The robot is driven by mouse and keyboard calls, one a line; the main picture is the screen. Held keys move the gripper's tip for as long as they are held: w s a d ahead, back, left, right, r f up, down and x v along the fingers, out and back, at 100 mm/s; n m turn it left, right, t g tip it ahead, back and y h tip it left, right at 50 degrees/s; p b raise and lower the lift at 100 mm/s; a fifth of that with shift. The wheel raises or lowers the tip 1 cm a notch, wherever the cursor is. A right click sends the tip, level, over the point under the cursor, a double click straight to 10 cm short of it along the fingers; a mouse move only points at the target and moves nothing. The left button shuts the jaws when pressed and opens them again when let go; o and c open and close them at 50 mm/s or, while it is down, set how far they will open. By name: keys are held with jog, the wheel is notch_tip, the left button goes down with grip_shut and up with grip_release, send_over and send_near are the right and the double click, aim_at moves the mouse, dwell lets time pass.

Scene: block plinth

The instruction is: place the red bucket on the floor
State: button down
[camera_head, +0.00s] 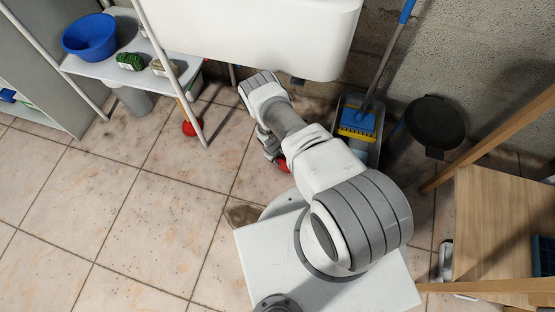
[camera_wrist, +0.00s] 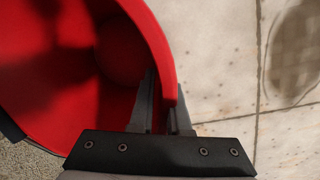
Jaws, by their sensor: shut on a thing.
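The red bucket (camera_wrist: 70,90) fills the left of the wrist view, with its open inside facing the camera. My gripper (camera_wrist: 165,105) is shut on the bucket's rim, one finger inside the wall and one outside. In the head view only a small red part of the bucket (camera_head: 283,166) shows beside my arm; the arm hides the rest. The tiled floor (camera_head: 120,205) lies around and below it. I cannot tell whether the bucket's base touches the floor.
A white sink (camera_head: 260,30) overhangs at the back. A shelf holds a blue basin (camera_head: 90,37), with a red plunger (camera_head: 192,127) near its leg. Floor at left is clear.

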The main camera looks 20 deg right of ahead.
jog(key=shift+f, duration=0.1)
jog(key=c, duration=0.9)
grip_release()
